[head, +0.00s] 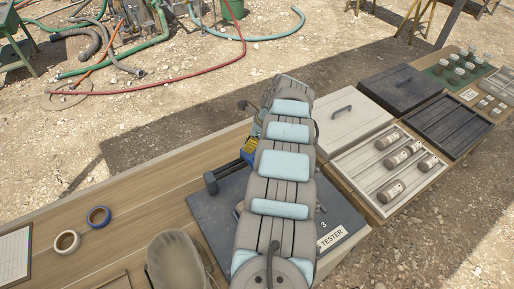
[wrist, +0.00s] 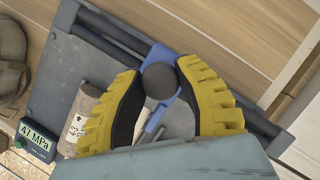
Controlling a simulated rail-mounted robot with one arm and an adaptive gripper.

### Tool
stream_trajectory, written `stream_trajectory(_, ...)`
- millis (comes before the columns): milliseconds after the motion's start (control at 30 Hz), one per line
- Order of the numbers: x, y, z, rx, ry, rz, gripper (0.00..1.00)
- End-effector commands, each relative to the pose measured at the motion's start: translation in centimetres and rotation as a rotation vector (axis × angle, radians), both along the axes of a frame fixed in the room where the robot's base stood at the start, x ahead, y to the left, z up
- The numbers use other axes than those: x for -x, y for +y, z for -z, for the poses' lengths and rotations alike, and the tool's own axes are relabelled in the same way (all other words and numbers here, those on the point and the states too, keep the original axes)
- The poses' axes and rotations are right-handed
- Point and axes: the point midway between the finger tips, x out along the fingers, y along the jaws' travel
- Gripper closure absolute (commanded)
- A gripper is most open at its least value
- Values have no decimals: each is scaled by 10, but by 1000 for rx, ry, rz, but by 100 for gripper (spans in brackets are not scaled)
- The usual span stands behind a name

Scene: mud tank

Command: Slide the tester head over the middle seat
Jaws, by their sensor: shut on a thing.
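The tester (head: 225,215) is a dark grey plate on the wooden bench, mostly covered by my arm in the head view. In the wrist view its plate (wrist: 70,80) has a dark rail along its upper edge. The tester head (wrist: 160,55) is a blue piece at this rail, with a round dark knob (wrist: 160,82). My gripper (wrist: 162,80) has yellow ribbed fingers, shut on the knob. A grey cylinder with a white tag (wrist: 78,126) lies partly behind the left finger. Metal rods show between the fingers. The middle seat cannot be made out.
A display (wrist: 36,140) reads 47 MPa. Two tape rolls (head: 98,217) and a paper sheet (head: 14,255) lie at left.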

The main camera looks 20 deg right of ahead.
Motion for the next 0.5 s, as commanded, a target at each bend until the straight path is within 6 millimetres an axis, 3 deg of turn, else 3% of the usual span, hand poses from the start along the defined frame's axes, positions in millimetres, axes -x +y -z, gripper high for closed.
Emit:
stream_trajectory(267,1,3,3,-1,4,-4,100)
stream_trajectory(300,1,2,3,-1,4,-4,57)
stream_trajectory(367,1,2,3,-1,5,-3,40)
stream_trajectory(500,1,2,2,-1,3,-2,37)
